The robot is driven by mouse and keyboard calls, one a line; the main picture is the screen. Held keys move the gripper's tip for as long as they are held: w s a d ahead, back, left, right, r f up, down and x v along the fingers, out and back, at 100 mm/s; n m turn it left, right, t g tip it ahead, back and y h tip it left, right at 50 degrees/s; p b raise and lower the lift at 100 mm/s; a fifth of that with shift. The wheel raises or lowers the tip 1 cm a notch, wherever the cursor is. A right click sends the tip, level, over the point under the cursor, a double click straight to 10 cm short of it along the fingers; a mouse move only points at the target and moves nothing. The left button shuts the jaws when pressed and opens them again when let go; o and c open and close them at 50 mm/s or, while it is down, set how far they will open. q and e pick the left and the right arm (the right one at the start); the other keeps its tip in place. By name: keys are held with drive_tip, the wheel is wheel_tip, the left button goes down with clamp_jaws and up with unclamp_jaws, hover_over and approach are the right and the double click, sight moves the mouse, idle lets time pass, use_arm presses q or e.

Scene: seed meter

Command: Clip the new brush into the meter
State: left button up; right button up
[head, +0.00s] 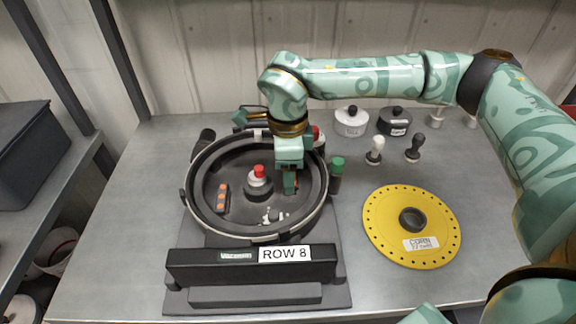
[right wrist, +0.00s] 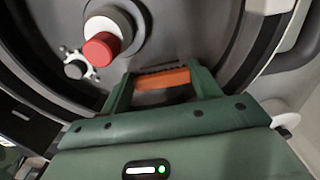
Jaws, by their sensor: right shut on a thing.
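The meter housing (head: 190,205) is a round dark bowl with a pale rim, its open face toward me. My right gripper (head: 290,188) reaches down into its right side. It is shut on an orange brush with a dark ribbed edge (right wrist: 163,78), which sits between both fingers in the right wrist view. In the head view the gripper mostly hides this brush. I cannot tell whether the brush touches its seat. A red-tipped hub (head: 259,173) stands at the meter's centre, and it also shows in the right wrist view (right wrist: 101,50).
A dark strip with orange blocks (head: 222,198) lies inside the bowl at left. A small white toothed wheel (head: 271,216) is near its bottom. A green-capped bottle (head: 337,170) stands close at right. A yellow seed disc (head: 380,230) lies further right. The table's left side is clear.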

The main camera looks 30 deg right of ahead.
drive_tip(key=o, duration=1)
drive_tip(key=shift+o, duration=0.2)
drive_tip(key=shift+c, duration=0.5)
drive_tip(key=shift+r, duration=0.1)
wheel_tip(320, 180, up, 4)
drive_tip(key=p, duration=0.3)
drive_tip(key=shift+f, duration=0.2)
drive_tip(key=shift+d+r+p, duration=0.1)
drive_tip(key=shift+r+p, duration=0.85)
use_arm(q)
wheel_tip(320, 180, up, 8)
drive_tip(key=w+p, duration=0.2)
drive_tip(key=p, duration=0.1)
drive_tip(key=shift+w+t, duration=0.25)
drive_tip(key=shift+t, duration=0.05)
use_arm(e)
wheel_tip(320, 180, up, 4)
drive_tip(key=shift+f, duration=0.1)
